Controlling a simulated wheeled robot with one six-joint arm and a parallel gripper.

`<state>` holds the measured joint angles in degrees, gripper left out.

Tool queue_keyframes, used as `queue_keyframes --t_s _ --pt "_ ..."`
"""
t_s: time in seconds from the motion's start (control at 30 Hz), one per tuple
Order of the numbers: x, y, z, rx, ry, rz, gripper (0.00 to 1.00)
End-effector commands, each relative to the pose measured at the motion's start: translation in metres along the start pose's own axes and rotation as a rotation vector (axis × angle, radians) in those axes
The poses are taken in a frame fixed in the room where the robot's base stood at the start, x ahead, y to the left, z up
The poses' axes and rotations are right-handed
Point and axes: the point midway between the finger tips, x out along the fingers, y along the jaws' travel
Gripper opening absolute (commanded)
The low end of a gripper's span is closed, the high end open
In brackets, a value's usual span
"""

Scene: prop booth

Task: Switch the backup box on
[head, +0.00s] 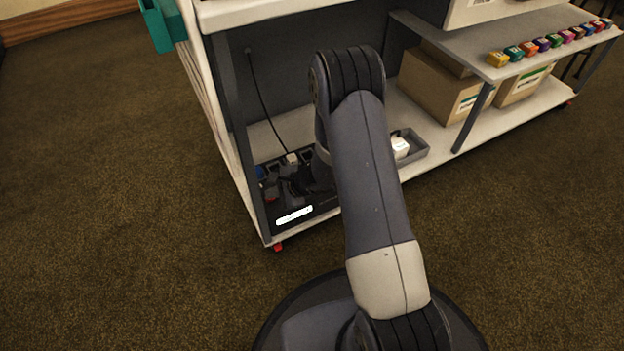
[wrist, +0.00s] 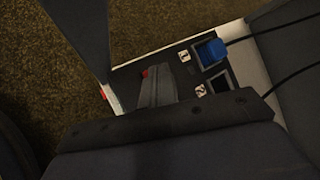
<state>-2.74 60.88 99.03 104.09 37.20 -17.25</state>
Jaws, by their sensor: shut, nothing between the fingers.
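The backup box (head: 316,212) is a low black box on the cart's bottom shelf at its left end, with a white label on its front. In the wrist view its dark top (wrist: 128,80) shows sockets, and a blue plug (wrist: 210,52) sits in one. A small red part, perhaps the switch (wrist: 145,72), shows right by my fingertips and is mostly hidden. My gripper (wrist: 157,78) is shut and empty, over the top of the box. In the head view my gripper (head: 287,189) is dark against the box; whether it touches the switch I cannot tell.
A cart post (head: 240,150) stands close on the left of the box. A black cable (head: 268,110) hangs behind it. A grey tray (head: 414,150) with a white item lies to the right, then cardboard boxes (head: 440,85). Carpet (head: 130,210) in front is clear.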

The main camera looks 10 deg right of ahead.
Motion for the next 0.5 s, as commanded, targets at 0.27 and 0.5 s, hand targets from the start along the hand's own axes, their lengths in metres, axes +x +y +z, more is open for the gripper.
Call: queue_keyframes --t_s 0.27,0.5 --pt "-0.020 -0.015 0.014 -0.001 0.000 -0.001 0.00" --pt "-0.036 -0.027 0.027 0.000 -0.001 -0.001 0.00"
